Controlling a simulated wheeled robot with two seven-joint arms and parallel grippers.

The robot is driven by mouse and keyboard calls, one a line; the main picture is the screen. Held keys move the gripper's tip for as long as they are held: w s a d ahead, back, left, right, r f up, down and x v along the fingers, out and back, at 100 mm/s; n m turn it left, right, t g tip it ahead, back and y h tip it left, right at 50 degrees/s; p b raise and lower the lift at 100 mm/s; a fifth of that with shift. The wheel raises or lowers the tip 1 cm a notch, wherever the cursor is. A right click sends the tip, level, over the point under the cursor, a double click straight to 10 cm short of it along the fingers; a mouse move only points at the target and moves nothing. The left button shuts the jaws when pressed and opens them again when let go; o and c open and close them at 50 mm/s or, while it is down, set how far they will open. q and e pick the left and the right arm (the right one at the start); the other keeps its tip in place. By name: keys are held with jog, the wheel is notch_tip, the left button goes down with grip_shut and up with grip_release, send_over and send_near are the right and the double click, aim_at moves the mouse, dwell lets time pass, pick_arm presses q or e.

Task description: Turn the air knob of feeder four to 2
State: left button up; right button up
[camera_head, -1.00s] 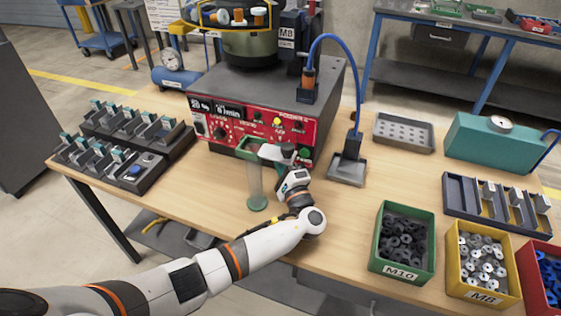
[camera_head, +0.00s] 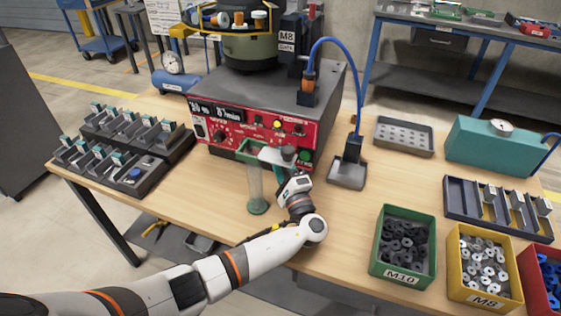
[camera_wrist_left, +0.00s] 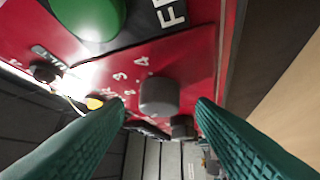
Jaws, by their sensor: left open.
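The feeder's red control panel (camera_head: 235,132) is below the bowl, with a dark display and several knobs and lamps. In the left wrist view a dark grey knob (camera_wrist_left: 158,96) stands on the red panel (camera_wrist_left: 190,65), with a 3 and a 4 printed beside it. My left gripper (camera_wrist_left: 160,106) is open, its two green fingers on either side of that knob, with gaps visible. In the head view my left gripper (camera_head: 275,158) is at the panel's lower right and hides part of it. The knob's pointer is not readable. My right gripper is not in view.
A large green button (camera_wrist_left: 88,15) and a second dark knob (camera_wrist_left: 182,127) are close to the fingers. A clear tube (camera_head: 255,188) stands left of my gripper. A blue hose stand (camera_head: 347,172) is to the right. Green (camera_head: 403,268) and yellow (camera_head: 484,288) bins stand at front right.

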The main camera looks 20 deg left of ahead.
pick_arm(q)
jog(key=b+v, duration=0.1)
jog(key=v, duration=0.6)
